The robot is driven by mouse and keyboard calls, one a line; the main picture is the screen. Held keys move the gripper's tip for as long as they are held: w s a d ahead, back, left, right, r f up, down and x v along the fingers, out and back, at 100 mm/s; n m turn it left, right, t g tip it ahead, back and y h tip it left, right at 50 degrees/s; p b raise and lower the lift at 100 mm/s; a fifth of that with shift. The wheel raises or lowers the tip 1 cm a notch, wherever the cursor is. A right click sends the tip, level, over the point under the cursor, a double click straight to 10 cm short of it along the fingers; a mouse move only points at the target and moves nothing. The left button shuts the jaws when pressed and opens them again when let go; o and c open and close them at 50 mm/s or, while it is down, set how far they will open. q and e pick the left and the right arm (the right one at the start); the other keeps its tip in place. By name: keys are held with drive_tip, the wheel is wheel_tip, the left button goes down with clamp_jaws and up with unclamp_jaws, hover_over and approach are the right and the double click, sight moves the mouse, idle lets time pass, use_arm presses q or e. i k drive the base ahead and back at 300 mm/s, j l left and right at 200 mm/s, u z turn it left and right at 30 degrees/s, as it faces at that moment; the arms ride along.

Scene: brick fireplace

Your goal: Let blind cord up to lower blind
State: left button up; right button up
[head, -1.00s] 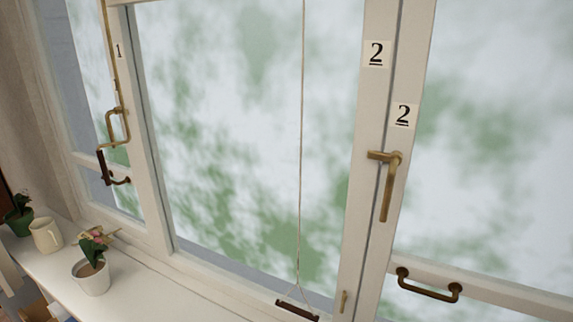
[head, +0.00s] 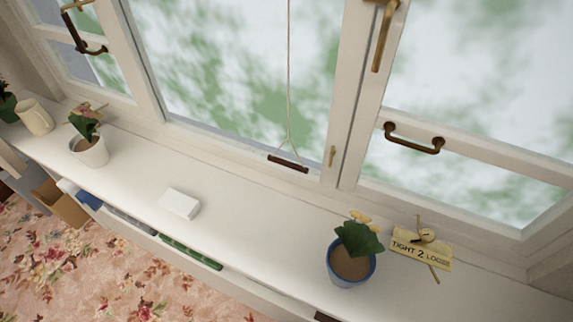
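The blind cord (head: 289,80) hangs straight down in front of the middle window pane in the head view. At its lower end it splits into two strands that hold a dark wooden bar handle (head: 288,163). The handle hangs near the bottom of the window frame, just above the sill. The blind itself is not in view; the cord's upper end runs out of the top of the picture. Neither of my grippers is in view.
The white sill (head: 250,205) holds a white-potted plant (head: 90,150), a cream jug (head: 36,117), a white box (head: 180,203), a blue-potted plant (head: 351,262) and a "TIGHT 2 LOOSE" tag (head: 421,250). Brass window handles (head: 414,143) stick out. Sill below the cord is clear.

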sight(302, 168)
drive_tip(key=j+z, duration=0.35)
drive_tip(key=j, duration=0.15)
drive_tip(key=k+j+z, duration=0.15)
drive_tip(key=j+z, duration=0.15)
drive_tip(key=j, duration=0.2)
